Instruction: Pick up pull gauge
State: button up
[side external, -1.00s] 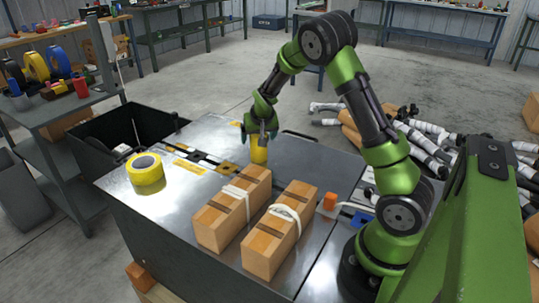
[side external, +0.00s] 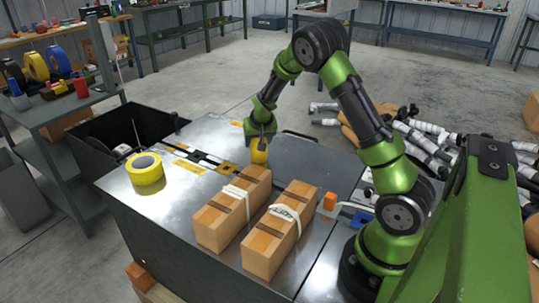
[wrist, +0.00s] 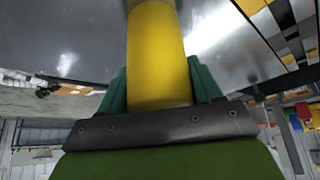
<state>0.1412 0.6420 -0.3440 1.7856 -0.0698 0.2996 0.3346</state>
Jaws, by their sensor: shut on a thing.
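A yellow cylinder (side external: 259,157), which looks like the pull gauge, stands upright at the far side of the metal table, beyond the wooden blocks. My gripper (side external: 260,143) is over its top and shut on it. In the wrist view the yellow cylinder (wrist: 157,60) lies between the teal fingers of my gripper (wrist: 160,88), one on each side. Its far end runs out of the top of that view. I cannot tell whether its base is still touching the table.
Two wooden blocks with white straps, a left one (side external: 228,212) and a right one (side external: 275,238), lie in front on the metal table (side external: 150,215). A yellow tape roll (side external: 146,169) sits at the left. An orange piece (side external: 329,201) is at the right. Mufflers (side external: 420,142) are piled behind my arm.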

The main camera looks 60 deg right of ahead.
jog(key=shift+r, duration=0.15)
jog(key=shift+r, duration=0.25)
notch_tip(320, 180, up, 3)
jog(key=shift+s+a, duration=0.1)
jog(key=shift+s, duration=0.05)
jog(key=s+a+r, duration=0.1)
jog(key=s+a, duration=0.6)
jog(key=s, duration=0.6)
notch_tip(320, 180, up, 18)
jog(key=s, duration=0.1)
jog(key=s+a+m+g, duration=0.4)
jog(key=s+a+m, duration=0.1)
jog(key=a+m, duration=0.4)
jog(key=s+a+m+g, duration=0.4)
jog(key=s+a+m, duration=0.1)
jog(key=a+m, duration=0.35)
jog(key=shift+n, duration=0.25)
jog(key=shift+a+f, duration=0.2)
jog(key=shift+f, duration=3.2)
jog(key=shift+a+f, duration=0.15)
jog(key=shift+f, duration=3.25)
